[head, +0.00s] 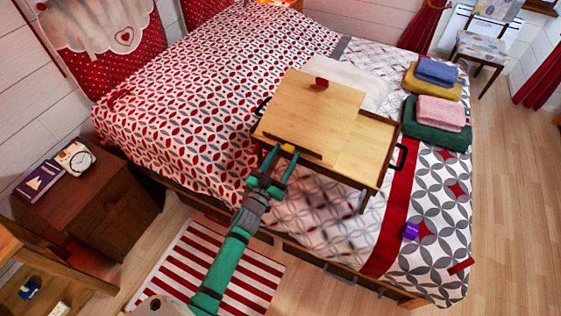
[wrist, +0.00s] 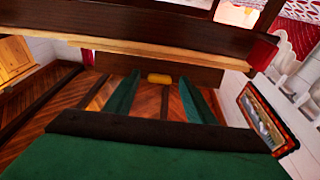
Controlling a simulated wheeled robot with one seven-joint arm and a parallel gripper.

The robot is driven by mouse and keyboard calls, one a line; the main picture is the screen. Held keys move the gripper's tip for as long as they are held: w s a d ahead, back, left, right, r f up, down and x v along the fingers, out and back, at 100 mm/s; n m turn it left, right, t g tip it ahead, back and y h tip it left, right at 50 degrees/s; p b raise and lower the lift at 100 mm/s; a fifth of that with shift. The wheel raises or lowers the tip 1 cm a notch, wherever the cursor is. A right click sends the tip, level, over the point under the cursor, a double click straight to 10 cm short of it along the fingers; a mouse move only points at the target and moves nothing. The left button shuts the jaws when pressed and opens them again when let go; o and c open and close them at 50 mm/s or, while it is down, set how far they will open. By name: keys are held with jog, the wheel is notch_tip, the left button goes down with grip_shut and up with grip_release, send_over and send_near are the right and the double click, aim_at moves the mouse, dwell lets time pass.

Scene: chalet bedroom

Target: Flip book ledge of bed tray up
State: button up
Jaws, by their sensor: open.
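The wooden bed tray (head: 360,160) stands on its legs on the bed. Its light wood panel (head: 310,105) covers the left part of the top. A dark brown strip, the book ledge (head: 310,157), runs along the panel's near edge; it also shows in the wrist view (wrist: 205,75). A small yellow tab (wrist: 159,78) sits on the middle of the ledge. My gripper (head: 286,153) is open at the ledge. In the wrist view its two green fingers (wrist: 160,95) stand either side of the yellow tab, with nothing held. Contact with the ledge cannot be told.
A small red piece (head: 321,83) is at the panel's far edge. Black handles (head: 401,157) stick out from the tray's sides. Folded towels (head: 440,112) lie right of the tray. A nightstand (head: 95,195) stands left of the bed, with a striped rug (head: 175,275) on the floor.

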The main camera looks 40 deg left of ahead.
jog(key=v, duration=1)
jog(key=shift+s, duration=0.4)
jog(key=shift+f, duration=0.1)
jog(key=s+d+f+m+g+h, duration=0.3)
jog(key=s+d+m+h, duration=0.1)
jog(key=s+d, duration=1.6)
jog(key=s+d+r+n, duration=0.1)
jog(key=s+d+r, duration=0.1)
jog(key=d, duration=0.5)
jog(key=s+d+r+n+g, duration=0.1)
jog(key=s+d+r, duration=0.2)
jog(key=d, duration=0.5)
jog(key=shift+s+d+r+g, duration=0.15)
jog(key=shift+s+d+g, duration=0.05)
jog(key=shift+d+g, duration=0.1)
